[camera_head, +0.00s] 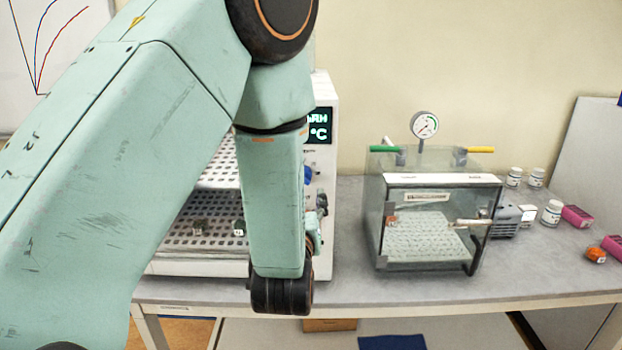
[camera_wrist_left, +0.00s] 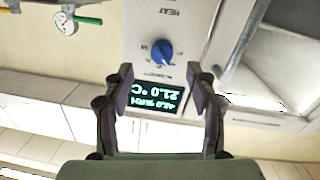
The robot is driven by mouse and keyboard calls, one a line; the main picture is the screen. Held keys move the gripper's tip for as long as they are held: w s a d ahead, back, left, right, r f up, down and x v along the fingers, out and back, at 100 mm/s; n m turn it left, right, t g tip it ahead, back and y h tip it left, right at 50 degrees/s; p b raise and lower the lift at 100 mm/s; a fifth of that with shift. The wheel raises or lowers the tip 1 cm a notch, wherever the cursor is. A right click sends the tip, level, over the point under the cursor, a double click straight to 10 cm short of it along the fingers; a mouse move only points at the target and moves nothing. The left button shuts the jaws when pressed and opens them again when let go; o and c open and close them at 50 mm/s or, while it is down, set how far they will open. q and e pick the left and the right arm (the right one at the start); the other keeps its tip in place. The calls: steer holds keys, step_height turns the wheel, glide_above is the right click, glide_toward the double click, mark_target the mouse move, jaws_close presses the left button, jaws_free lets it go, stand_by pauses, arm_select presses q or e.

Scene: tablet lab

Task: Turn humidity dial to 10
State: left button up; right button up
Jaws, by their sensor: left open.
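The blue humidity dial (camera_wrist_left: 162,52) is on the white panel of the chamber (camera_head: 324,160), with its label next to it, in the upside-down left wrist view. Its edge also shows beside my left arm in the head view (camera_head: 308,175). I cannot read its pointer for sure. The lit display (camera_wrist_left: 157,95) shows 22.0 °C and a %RH figure that is hard to read. My left gripper (camera_wrist_left: 160,78) is open and empty, its fingers on either side of the display, apart from the dial. In the head view my arm hides most of it. My right gripper is not in view.
A glass-fronted box (camera_head: 430,225) with a round gauge (camera_head: 424,125) stands right of the chamber on the grey bench (camera_head: 347,275). White jars (camera_head: 551,212) and pink boxes (camera_head: 577,216) are farther right. A chamber handle (camera_wrist_left: 240,40) lies near one finger.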

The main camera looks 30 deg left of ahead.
arm_select(q)
steer(key=x, duration=0.2)
steer(key=p+x, duration=0.1)
steer(key=x, duration=0.2)
steer(key=p+x, duration=0.1)
steer(key=x, duration=0.2)
steer(key=shift+a+r, duration=0.3)
steer(key=shift+r, duration=0.05)
steer(key=shift+s+d+r, duration=0.15)
steer(key=shift+s+r, duration=0.1)
steer(key=shift+s, duration=0.2)
steer(key=shift+c, duration=0.7)
steer(key=shift+w+f, duration=0.25)
steer(key=shift+w, duration=0.1)
steer(key=c, duration=1)
